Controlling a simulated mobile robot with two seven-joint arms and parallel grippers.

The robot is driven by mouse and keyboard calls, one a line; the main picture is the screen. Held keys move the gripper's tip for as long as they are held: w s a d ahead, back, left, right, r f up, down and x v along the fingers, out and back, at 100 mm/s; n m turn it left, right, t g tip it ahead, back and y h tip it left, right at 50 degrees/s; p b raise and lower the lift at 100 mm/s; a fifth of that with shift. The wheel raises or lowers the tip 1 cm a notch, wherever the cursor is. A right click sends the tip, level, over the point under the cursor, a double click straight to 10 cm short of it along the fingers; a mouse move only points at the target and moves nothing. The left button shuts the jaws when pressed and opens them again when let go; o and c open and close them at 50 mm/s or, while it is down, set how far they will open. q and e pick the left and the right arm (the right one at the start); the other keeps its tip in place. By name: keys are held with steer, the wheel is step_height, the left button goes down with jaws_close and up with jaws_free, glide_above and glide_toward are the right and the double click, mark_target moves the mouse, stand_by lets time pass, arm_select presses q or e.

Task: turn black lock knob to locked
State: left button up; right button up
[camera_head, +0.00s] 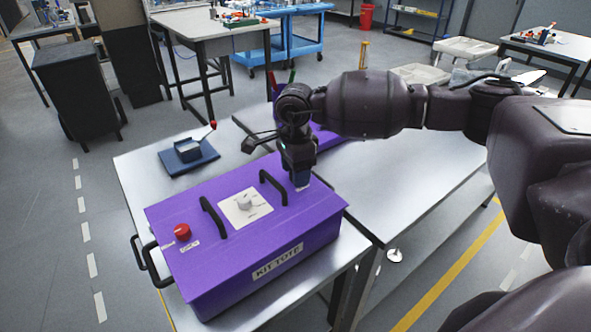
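A purple box (225,255) labelled "KIT TOTE" stands on a metal table. On its lid, a pale knob (244,202) sits on a white marked plate (258,211) between two black handles (212,218). A red knob or button (182,231) with small labels is at the lid's left end. I can make out no black knob; one may be hidden by my gripper. My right gripper (301,184) points down at the right end of the lid, right of the second handle. Its fingertips are too small to tell open from shut, or whether they touch anything. My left gripper is out of view.
A blue base with a red-tipped lever (189,155) lies on the table behind the box. Another purple object (325,138) is partly hidden behind my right arm. The metal tabletop (400,200) right of the box is clear.

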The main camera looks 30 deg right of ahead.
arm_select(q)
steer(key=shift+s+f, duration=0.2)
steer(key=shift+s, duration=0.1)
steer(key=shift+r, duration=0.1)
arm_select(e)
step_height(320, 180, up, 11)
stand_by(0.7)
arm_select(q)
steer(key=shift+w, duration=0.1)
arm_select(e)
steer(key=shift+f, duration=0.15)
